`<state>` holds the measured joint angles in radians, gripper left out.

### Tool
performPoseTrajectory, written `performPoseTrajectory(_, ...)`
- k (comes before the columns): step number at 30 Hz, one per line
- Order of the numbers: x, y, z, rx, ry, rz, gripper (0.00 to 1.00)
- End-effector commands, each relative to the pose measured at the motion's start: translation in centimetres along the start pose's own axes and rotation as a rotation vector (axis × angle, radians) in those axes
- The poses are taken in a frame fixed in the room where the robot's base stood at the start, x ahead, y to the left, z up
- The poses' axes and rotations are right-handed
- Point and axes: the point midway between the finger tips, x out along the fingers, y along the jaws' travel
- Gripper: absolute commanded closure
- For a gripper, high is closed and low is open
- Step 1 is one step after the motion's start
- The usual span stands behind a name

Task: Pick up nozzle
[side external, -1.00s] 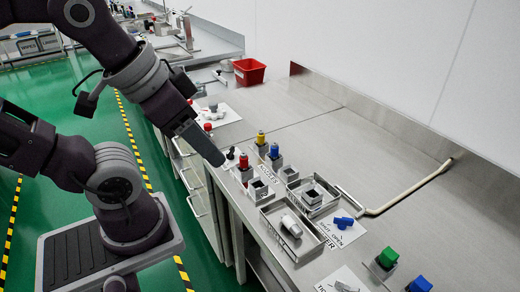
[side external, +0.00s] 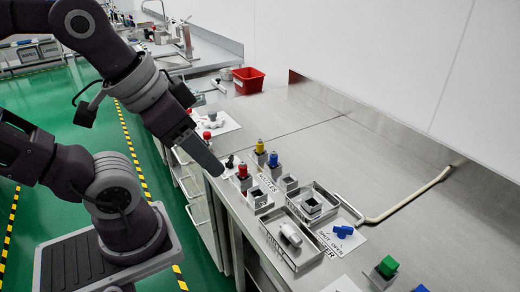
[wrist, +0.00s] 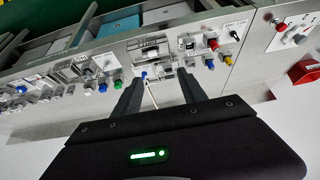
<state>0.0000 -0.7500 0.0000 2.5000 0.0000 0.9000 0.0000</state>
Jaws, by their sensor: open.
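Several capped nozzles stand upright in small square holders by a "NOZZLES" label: red (side external: 243,171), yellow (side external: 260,147) and blue (side external: 273,159). They also show in the wrist view, as red (wrist: 213,44), yellow (wrist: 228,59) and blue (wrist: 209,63). A small black piece (side external: 229,161) lies beside them on a white card. My gripper (wrist: 158,86) is open, with nothing between its fingers. In the side view, its end is above the bench's front edge, left of the red nozzle and apart from it. Which nozzle is meant, I cannot tell.
A metal tray (side external: 313,262) holds a grey-white fitting (side external: 290,235). A blue valve piece (side external: 343,231) lies on a white card. A green-capped holder (side external: 388,265) is nearer the camera. A red bin (side external: 248,80) stands farther back. A bent pale pipe (side external: 410,195) crosses the right side.

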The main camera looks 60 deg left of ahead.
Motion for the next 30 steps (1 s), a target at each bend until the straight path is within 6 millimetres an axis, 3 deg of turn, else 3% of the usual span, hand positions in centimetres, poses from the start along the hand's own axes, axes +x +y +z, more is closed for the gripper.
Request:
performPoseTrajectory(2,0.0,-0.1,-0.6,-0.020,-0.007,-0.003,0.51)
performPoseTrajectory(4,0.3,-0.7,-2.7,-0.096,-0.036,-0.016,0.51)
performPoseTrajectory(7,2.1,-3.2,-8.2,-0.310,-0.107,-0.054,0.51)
performPoseTrajectory(10,6.0,-7.7,-13.8,-0.573,-0.183,-0.106,0.51)
performPoseTrajectory(12,9.8,-11.7,-16.6,-0.754,-0.231,-0.147,0.51)
performPoseTrajectory(14,13.5,-15.5,-18.0,-0.905,-0.269,-0.184,0.51)
performPoseTrajectory(18,21.5,-23.5,-17.9,-1.196,-0.338,-0.261,0.51)
performPoseTrajectory(21,25.3,-27.0,-16.7,-1.324,-0.365,-0.298,0.51)
performPoseTrajectory(25,27.5,-28.7,-15.7,-1.390,-0.380,-0.316,0.51)
performPoseTrajectory(30,29.6,-28.4,-14.8,-1.393,-0.383,-0.317,0.51)
